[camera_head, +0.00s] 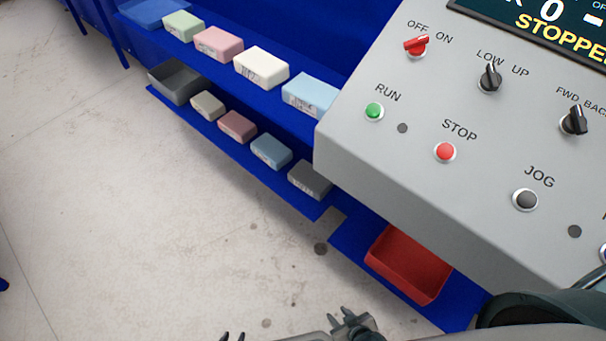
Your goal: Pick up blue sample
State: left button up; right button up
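A light blue block (310,94) with markings on its side sits on the upper blue shelf, at the right end of the row, partly hidden by the grey control panel. A duller blue block (271,150) sits on the lower shelf between a dull pink and a dark grey block.
Green (183,25), pink (218,43) and white (260,67) blocks share the upper shelf. A grey bin (177,83) stands on the lower shelf. A red bin (408,265) stands right of it. The control panel (370,165) overhangs the right side. Open floor lies left.

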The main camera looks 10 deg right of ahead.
aim_at(273, 153)
jog(key=i+j, duration=0.7)
jog(key=i+z, duration=0.1)
jog(key=z, duration=1.45)
jog(key=k+j, duration=0.25)
jog(key=j, duration=0.2)
jog(key=i+l+z, duration=0.1)
jog(key=l, duration=0.15)
